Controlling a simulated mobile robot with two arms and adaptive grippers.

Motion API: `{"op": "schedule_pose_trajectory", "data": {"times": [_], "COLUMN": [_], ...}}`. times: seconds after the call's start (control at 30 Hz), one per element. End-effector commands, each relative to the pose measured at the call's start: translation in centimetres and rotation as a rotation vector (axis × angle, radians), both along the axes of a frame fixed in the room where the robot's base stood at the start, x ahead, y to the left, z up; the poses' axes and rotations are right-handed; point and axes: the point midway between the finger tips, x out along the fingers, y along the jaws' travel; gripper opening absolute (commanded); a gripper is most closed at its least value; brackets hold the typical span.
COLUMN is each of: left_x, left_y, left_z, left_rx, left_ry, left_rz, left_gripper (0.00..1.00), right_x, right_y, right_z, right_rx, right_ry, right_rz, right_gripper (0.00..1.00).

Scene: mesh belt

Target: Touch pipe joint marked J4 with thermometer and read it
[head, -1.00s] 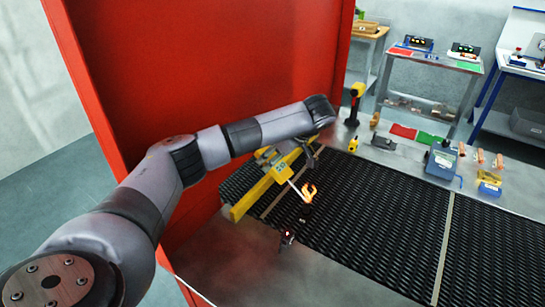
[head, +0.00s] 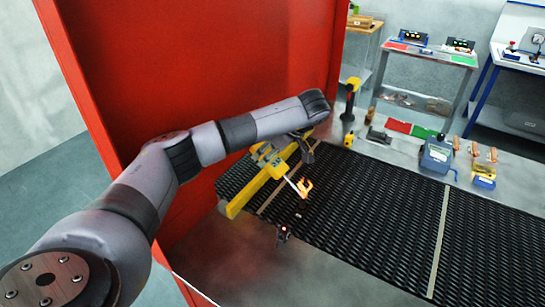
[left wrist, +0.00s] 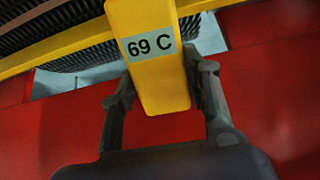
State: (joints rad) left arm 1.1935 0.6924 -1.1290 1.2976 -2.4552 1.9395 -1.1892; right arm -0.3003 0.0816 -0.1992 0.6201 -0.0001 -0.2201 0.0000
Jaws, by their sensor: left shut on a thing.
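My left gripper (head: 287,143) is shut on a yellow thermometer (head: 268,157) above the belt's left end. In the left wrist view the fingers (left wrist: 165,95) grip both sides of the thermometer (left wrist: 158,75), and its display reads 69 C. Its thin probe (head: 293,184) points down and right to a glowing orange, forked piece (head: 305,186) on the belt. The tip appears to be at that piece, but I cannot tell if they touch. No J4 mark is legible. My right gripper is not in view.
A red panel (head: 215,70) stands close behind my left arm. A blue box (head: 436,154) and a yellow-black tool (head: 350,98) stand beyond the belt. A small dark device (head: 283,234) is at the near edge.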

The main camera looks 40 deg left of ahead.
Motion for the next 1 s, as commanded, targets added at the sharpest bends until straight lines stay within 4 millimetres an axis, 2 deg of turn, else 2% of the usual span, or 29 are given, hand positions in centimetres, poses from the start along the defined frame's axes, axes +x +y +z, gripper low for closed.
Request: {"op": "schedule_pose_trajectory", "data": {"times": [0.6,1.0], "left_x": [-0.1,0.0], "left_y": [0.0,0.0], "left_z": [0.0,3.9], "left_rx": [0.000,0.000], "left_ry": [0.003,0.001], "left_rz": [-0.001,-0.001], "left_gripper": [0.10,0.10], "right_x": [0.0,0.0], "right_y": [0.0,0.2], "right_z": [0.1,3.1], "right_rx": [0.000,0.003], "right_ry": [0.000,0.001], "right_rz": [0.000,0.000], "right_gripper": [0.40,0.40]}}
